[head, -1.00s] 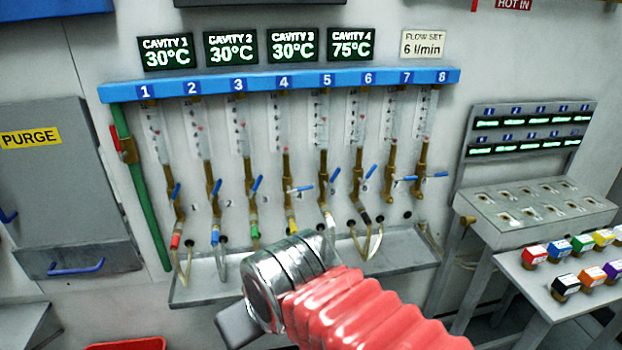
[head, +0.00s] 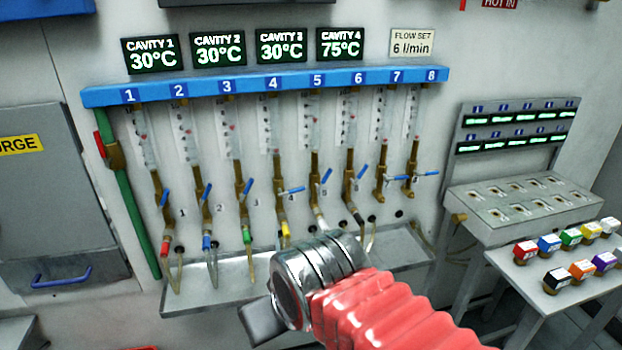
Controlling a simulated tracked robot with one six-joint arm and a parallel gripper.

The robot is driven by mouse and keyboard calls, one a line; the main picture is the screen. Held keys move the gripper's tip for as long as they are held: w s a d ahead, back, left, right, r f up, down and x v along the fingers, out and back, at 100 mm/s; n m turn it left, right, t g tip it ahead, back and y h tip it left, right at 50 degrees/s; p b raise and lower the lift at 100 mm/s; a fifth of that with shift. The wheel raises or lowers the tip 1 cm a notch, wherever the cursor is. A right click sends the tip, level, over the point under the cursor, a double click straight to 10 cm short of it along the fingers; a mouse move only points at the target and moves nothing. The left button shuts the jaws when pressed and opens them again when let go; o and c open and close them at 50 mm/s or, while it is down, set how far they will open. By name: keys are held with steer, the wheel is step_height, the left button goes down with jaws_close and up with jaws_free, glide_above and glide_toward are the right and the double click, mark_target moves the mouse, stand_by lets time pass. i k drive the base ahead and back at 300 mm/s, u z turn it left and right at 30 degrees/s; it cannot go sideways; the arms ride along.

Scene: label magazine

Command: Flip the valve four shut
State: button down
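Valve four is under the number 4 on the blue manifold (head: 205,90). Its blue lever (head: 290,190) lies nearly level, across its upright brass pipe, and a yellow-banded hose fitting (head: 285,232) is below it. My gripper (head: 262,322) is at the bottom centre of the head view, low and in front of the drip tray, apart from the valves. Only a dark grey part of it shows beyond my silver wrist, so its fingers and opening cannot be made out. Nothing touches the valve four lever.
The levers of valves three (head: 247,186) and five (head: 326,178) flank it, tilted steeply. The levers of seven and eight (head: 427,174) lie nearly level. A metal drip tray (head: 205,294) runs below. A table with coloured blocks (head: 550,310) stands at the right.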

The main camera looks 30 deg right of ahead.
mark_target(297, 190)
steer(key=u, duration=0.05)
steer(key=i, duration=1)
steer(key=z, duration=0.1)
